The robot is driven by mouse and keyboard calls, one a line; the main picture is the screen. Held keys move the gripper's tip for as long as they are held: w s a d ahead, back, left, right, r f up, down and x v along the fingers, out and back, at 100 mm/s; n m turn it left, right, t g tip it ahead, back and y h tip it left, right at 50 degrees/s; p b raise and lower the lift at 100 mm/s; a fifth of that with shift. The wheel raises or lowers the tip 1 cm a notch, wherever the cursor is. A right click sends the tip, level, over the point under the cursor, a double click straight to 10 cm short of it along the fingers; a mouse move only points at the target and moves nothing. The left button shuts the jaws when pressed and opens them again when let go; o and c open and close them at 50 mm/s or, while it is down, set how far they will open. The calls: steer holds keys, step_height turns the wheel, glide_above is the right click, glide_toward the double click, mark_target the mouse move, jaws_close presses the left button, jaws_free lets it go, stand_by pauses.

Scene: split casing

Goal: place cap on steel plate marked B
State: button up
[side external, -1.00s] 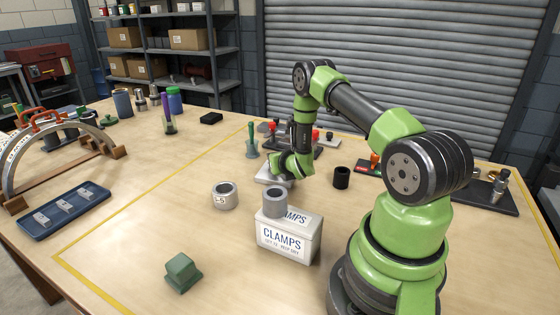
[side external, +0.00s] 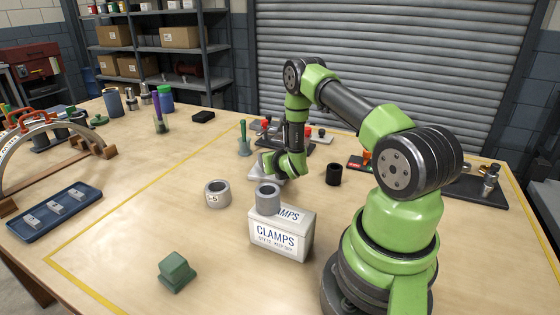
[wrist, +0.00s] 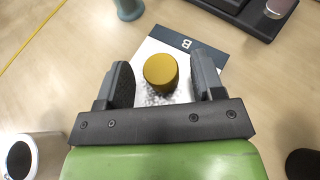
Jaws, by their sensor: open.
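The cap is a short brass-yellow cylinder (wrist: 160,70) in the wrist view. It stands over the pale steel plate (wrist: 208,82), which has a dark strip at its far edge with the letter B. The cap appears to rest on the plate, with a speckled patch just below it. My gripper (wrist: 162,78) is open, one finger on each side of the cap, with a narrow gap on both sides. In the side view my gripper (side external: 282,162) is low over the plate (side external: 258,174) and hides the cap.
A green block (side external: 177,272) is near the front.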

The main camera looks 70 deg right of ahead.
steer(key=v, duration=1.1)
steer(key=shift+s+a, duration=0.1)
steer(key=w+a+r+m+y, duration=0.25)
steer(key=a+r+m, duration=0.25)
steer(key=r+m, duration=0.4)
steer(key=w+a+r+m+y, duration=0.25)
steer(key=a+r+m, duration=0.25)
steer(key=r+m, duration=0.4)
steer(key=s+a+r+m+g+y, duration=0.1)
steer(key=s+a+r+m+y, duration=0.2)
steer(key=s+a+m, duration=0.3)
steer(key=s+a+r+m+g+y, duration=0.1)
steer(key=s+a+r+m+y, duration=0.2)
steer(key=s+a+m, duration=0.4)
steer(key=s+a, duration=0.1)
steer(key=s, duration=0.1)
steer(key=shift+s, duration=0.35)
